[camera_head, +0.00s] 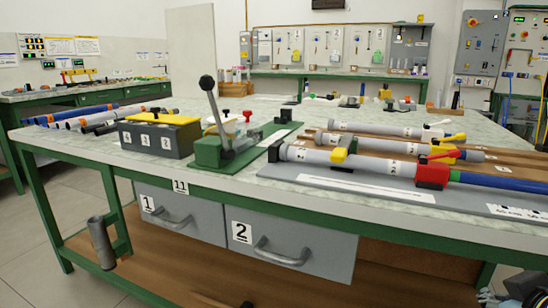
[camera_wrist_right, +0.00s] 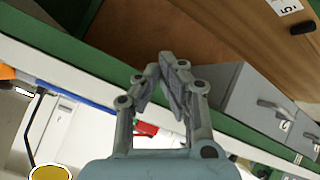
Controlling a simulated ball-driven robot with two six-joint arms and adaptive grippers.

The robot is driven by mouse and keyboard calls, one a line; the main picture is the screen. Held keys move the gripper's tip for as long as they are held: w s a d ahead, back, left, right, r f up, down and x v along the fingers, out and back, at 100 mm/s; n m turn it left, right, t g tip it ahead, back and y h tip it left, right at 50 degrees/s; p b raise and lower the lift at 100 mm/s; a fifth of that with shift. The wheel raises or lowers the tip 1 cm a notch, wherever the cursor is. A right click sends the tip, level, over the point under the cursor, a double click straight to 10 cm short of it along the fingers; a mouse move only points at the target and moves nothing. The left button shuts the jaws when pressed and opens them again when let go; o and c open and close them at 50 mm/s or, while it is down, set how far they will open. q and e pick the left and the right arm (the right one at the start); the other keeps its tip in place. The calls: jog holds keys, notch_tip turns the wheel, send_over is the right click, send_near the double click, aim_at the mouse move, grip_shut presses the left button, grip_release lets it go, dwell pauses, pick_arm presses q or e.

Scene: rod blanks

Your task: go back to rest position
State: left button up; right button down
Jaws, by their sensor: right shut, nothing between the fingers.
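My right gripper (camera_wrist_right: 162,75) shows in the right wrist view, with its grey linked fingers drawn together at the tips. It is shut and empty. Behind it, the green table edge and the grey drawers run at a slant across the picture. In the head view only a cropped dark and pale part shows at the bottom right corner, probably of my right arm, and no fingertips can be made out there. My left gripper is not in view.
A green-framed workbench (camera_head: 238,187) stands ahead, with shut drawers 1 (camera_head: 180,215) and 2 (camera_head: 288,246). On top are a lever press (camera_head: 223,150), a black box with a yellow top (camera_head: 155,138), rods in clamps (camera_head: 345,159) and loose rods (camera_head: 90,117). A grey tube (camera_head: 101,243) is at the left leg.

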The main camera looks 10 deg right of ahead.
jog(key=s+a+f+g+y, duration=0.3)
jog(key=s+a+f, duration=0.1)
jog(key=s, duration=0.3)
jog(key=s+a+f+g+y, duration=0.25)
jog(key=s+a+g, duration=0.2)
jog(key=s, duration=0.35)
notch_tip(320, 180, down, 21)
jog(key=s+d+p, duration=0.3)
jog(key=p, duration=0.3)
jog(key=s+f+p, duration=0.2)
jog(key=s+f, duration=0.2)
jog(key=s, duration=0.4)
jog(key=s+f+p, duration=0.1)
jog(key=s+f, duration=0.4)
jog(key=s, duration=0.3)
jog(key=shift+s+d+f+g+h+p, duration=0.2)
jog(key=shift+s+d+g+h+p, duration=0.15)
jog(key=shift+p, duration=0.05)
